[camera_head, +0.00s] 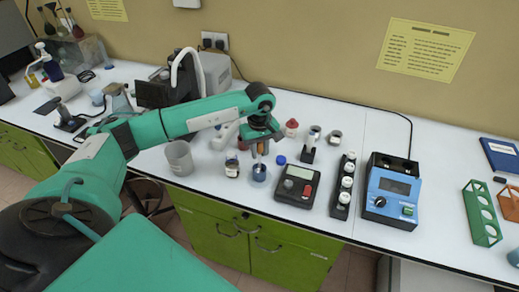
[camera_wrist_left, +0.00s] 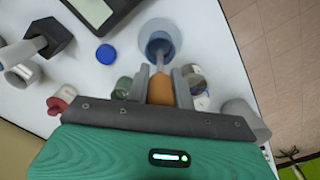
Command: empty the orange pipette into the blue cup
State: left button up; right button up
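The orange pipette (camera_wrist_left: 160,91) is upright between the fingers of my left gripper (camera_wrist_left: 160,84), which is shut on its orange bulb. In the head view my left gripper (camera_head: 261,146) is over the work table with the pipette hanging below it. The blue cup (camera_head: 259,173) stands on the table directly under the pipette. In the left wrist view the pipette's pale stem points into the mouth of the blue cup (camera_wrist_left: 159,33). How deep the tip sits is hard to tell. My right gripper is not in view.
Small bottles (camera_head: 232,165) stand close left of the cup, and a grey beaker (camera_head: 179,158) is further left. A blue cap (camera_head: 281,160) and a dark meter with a red button (camera_head: 298,186) lie to the right. A blue instrument (camera_head: 391,192) stands beyond.

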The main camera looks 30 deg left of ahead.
pick_arm(q)
jog(key=shift+b, duration=0.35)
dwell(0.6)
grip_shut()
dwell(0.4)
jog(key=shift+r, duration=0.15)
jog(key=shift+r+p, duration=0.35)
jog(key=shift+r, duration=1)
